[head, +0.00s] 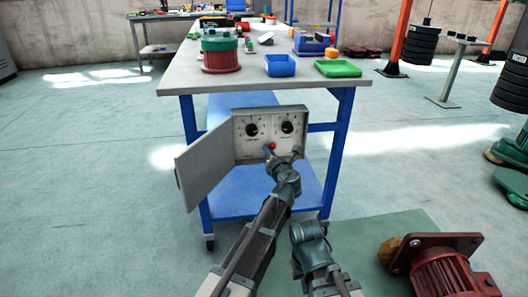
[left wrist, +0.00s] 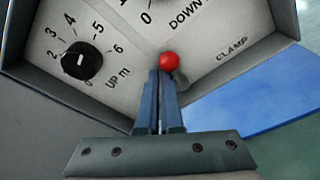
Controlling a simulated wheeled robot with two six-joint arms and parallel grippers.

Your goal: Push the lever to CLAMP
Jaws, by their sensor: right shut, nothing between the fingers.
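The grey control box (head: 270,127) hangs at the front of the table with its door open to the left. Its lever has a red knob (head: 270,146), which in the left wrist view (left wrist: 169,61) stands left of the printed word CLAMP (left wrist: 231,50). My left gripper (head: 271,154) is at the lower part of the panel. In the left wrist view its fingers (left wrist: 162,88) are close together, with their tips right at the knob; whether they touch it I cannot tell. The knob and fingers hide most of the lever. My right gripper (head: 307,230) is shut, low in front of the table.
The open door (head: 205,165) sticks out left of my left arm. The table (head: 190,80) above carries a green and red drum (head: 220,52), a blue bin (head: 280,65) and a green tray (head: 338,68). A red motor (head: 440,268) lies on the floor at right.

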